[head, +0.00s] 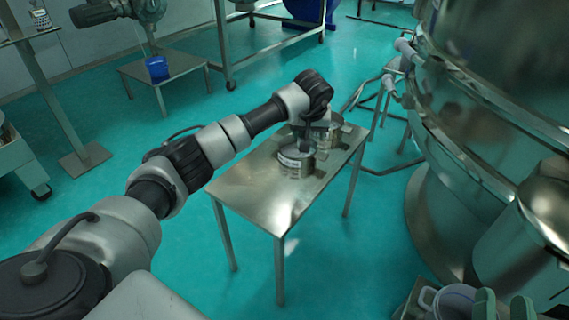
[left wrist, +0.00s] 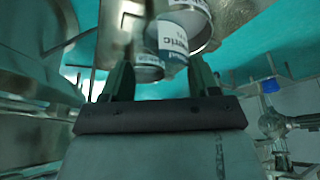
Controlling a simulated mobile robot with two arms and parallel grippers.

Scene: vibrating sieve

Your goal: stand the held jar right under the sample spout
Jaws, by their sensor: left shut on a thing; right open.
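A second steel container (head: 325,132) sits just behind the jar, partly hidden by my wrist. My right gripper (head: 503,305) is open and empty at the bottom right. I cannot clearly make out the sample spout; pale-ended fittings (head: 403,48) stick out from the big sieve.
The steel table (head: 250,195) has clear top at its front and left. The large round sieve (head: 490,130) fills the right side. A grey-white container (head: 452,302) is beside my right gripper. A blue cup (head: 157,68) stands on a far table.

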